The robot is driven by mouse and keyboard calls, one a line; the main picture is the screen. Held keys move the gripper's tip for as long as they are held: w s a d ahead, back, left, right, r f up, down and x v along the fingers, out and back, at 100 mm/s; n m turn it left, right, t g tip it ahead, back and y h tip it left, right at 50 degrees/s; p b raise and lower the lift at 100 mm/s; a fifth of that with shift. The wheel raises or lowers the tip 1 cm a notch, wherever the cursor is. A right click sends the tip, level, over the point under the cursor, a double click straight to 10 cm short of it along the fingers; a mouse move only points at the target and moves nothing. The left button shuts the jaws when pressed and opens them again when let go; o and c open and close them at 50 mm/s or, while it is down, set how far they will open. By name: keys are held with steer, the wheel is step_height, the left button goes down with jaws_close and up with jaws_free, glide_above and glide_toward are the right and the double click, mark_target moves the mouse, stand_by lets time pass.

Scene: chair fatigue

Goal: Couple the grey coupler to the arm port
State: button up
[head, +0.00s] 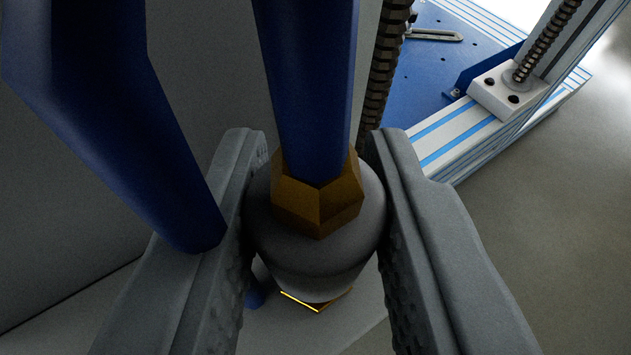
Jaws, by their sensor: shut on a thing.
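The grey coupler (312,258) is a rounded grey body with a brass hex nut (318,207) on top, and a blue hose (308,85) runs up from the nut. My gripper (314,190) is shut on the coupler, with one ribbed grey finger on each side of it. Just past the coupler's lower end a brass edge (316,302) shows, perhaps the arm port. The coupler hides most of it, so I cannot tell whether the two touch or are apart.
A second thick blue hose or tube (110,110) crosses in front of the left finger. A pale grey surface (205,60) fills the left and lower background. A blue plate (440,70) with a white-and-blue-striped frame (455,135) and a threaded rod (545,40) stands at upper right.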

steer(key=shift+f, duration=0.5)
steer(key=o, duration=1.1)
steer(key=shift+s, duration=0.1)
steer(key=v, duration=1.7)
steer(key=shift+s, duration=0.1)
steer(key=shift+r, duration=0.1)
